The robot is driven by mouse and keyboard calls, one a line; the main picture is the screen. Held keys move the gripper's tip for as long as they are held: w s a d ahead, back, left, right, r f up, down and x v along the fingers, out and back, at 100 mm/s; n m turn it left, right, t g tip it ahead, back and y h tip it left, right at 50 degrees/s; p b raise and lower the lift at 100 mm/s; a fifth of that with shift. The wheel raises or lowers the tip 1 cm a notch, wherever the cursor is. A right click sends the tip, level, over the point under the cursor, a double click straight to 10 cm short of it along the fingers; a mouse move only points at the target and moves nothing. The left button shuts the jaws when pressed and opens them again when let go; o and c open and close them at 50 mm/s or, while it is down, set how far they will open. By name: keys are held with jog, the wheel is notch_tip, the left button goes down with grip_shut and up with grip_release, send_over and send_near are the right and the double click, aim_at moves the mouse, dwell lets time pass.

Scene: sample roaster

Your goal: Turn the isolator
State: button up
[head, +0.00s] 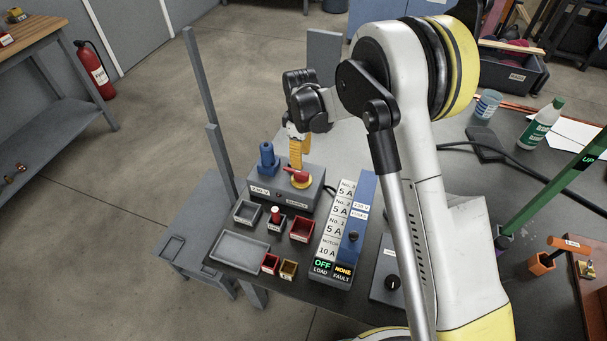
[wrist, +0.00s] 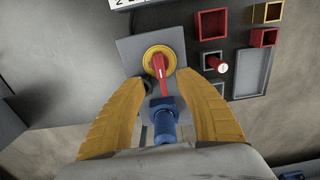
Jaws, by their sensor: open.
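The isolator is a red handle (head: 296,174) on a round yellow plate, on top of a grey box (head: 313,193). In the wrist view the red handle (wrist: 160,68) points from the yellow plate (wrist: 151,54) down the picture, toward a blue plug-like part (wrist: 163,124). That blue part (head: 267,158) stands upright at the box's back left in the head view. My gripper (head: 296,163) is above the isolator, fingers pointing down. In the wrist view my gripper (wrist: 162,79) is open, its yellow fingers on either side of the handle and blue part. Contact with the handle cannot be told.
A panel (head: 341,232) beside the box reads "OFF" over LOAD and "NONE" over FAULT. Small bins and a grey tray (head: 239,250) lie in front of the box. A grey post (head: 198,98) rises at the left. A bottle (head: 541,125) and cup stand at the right.

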aim_at(301, 173)
notch_tip(301, 173, down, 8)
jog(key=shift+r+b, duration=0.1)
jog(key=shift+b, duration=1.05)
grip_shut()
